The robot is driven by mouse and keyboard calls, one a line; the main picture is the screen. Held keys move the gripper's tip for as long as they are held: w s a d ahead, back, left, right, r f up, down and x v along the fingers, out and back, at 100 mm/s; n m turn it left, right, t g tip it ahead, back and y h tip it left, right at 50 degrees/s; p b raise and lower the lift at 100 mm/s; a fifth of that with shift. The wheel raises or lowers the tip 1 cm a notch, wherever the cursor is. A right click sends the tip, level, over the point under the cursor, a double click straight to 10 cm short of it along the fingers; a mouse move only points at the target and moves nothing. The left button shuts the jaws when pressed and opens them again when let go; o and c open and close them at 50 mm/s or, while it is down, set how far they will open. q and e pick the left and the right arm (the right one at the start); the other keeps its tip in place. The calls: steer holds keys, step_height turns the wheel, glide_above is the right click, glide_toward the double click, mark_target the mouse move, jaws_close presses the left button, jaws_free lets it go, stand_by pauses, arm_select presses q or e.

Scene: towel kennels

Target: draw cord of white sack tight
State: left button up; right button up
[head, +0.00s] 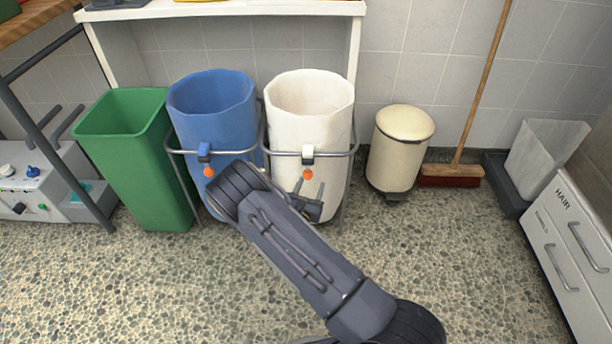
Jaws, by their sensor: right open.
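The white sack (325,128) hangs open-mouthed in a grey metal ring stand, right of the blue sack (228,122). My right gripper (311,186) is open and empty in front of the white sack. Its fingers point up, with the bead showing near and between their tips; I cannot tell whether they touch it. My left gripper is not in view.
The blue sack has its own orange bead (209,172), close to my right arm. A green bin (140,165) stands left. A cream pedal bin (398,150), broom (452,175) and white drawer unit (565,255) stand right. The speckled floor in front is clear.

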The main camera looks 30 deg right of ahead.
mark_target(307, 178)
steer(key=shift+w+a+f+n+t+y, duration=0.35)
steer(key=shift+w+a+f+n, duration=0.1)
steer(key=shift+f, duration=0.1)
steer(key=shift+w+a+f+n+t+y, duration=0.25)
steer(key=shift+w+a+f+n+y, duration=0.1)
steer(key=shift+f+n, duration=0.15)
steer(key=b+x, duration=0.2)
steer(key=x, duration=0.4)
steer(key=shift+s+f, duration=0.1)
steer(key=shift+b+x, duration=0.35)
steer(key=shift+x, duration=0.5)
steer(key=shift+s, duration=0.1)
jaws_close()
